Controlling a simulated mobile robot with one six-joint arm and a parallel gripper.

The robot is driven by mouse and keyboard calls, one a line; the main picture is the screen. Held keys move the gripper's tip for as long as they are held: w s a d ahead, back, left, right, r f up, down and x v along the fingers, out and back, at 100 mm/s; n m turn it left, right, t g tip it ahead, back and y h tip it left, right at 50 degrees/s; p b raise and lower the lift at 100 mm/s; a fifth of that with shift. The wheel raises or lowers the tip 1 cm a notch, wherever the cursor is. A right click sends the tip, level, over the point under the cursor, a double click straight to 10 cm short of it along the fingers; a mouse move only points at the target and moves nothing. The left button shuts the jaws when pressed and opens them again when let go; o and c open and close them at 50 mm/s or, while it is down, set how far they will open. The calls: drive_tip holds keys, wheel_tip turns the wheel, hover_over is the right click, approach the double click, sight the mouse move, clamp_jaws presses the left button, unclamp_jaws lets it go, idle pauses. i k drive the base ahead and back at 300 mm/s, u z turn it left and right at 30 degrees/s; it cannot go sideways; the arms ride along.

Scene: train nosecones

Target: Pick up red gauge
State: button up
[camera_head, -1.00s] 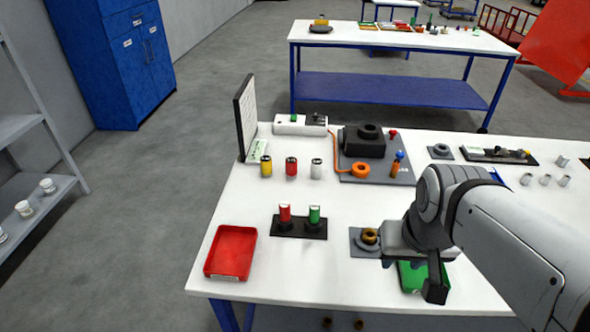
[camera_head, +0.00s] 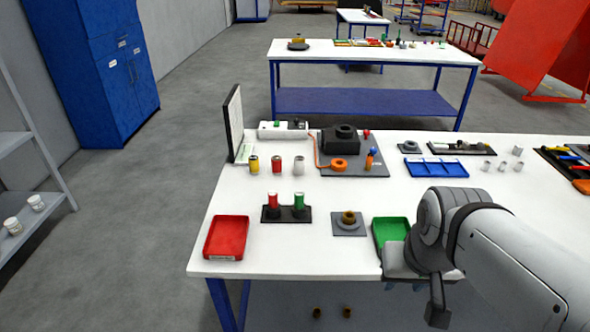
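The red gauge (camera_head: 273,201) stands upright in the left place of a black holder (camera_head: 286,214) on the white table. A green gauge (camera_head: 298,202) stands beside it on the right. My gripper (camera_head: 412,288) is at the table's front edge, to the right of and nearer than the holder, well apart from the red gauge. Its fingers are partly hidden by its own body and point down, so their opening cannot be made out.
A red tray (camera_head: 226,238) lies left of the holder. A grey plate with a brass ring (camera_head: 348,218) and a green tray (camera_head: 391,234) lie to its right. Yellow, red and white cylinders (camera_head: 276,165) stand behind it. Table between tray and holder is clear.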

sight(273, 200)
drive_tip(key=z, duration=2.55)
drive_tip(key=k, duration=1.7)
drive_tip(key=u, duration=2.05)
drive_tip(key=i, duration=1)
drive_tip(key=u, duration=0.05)
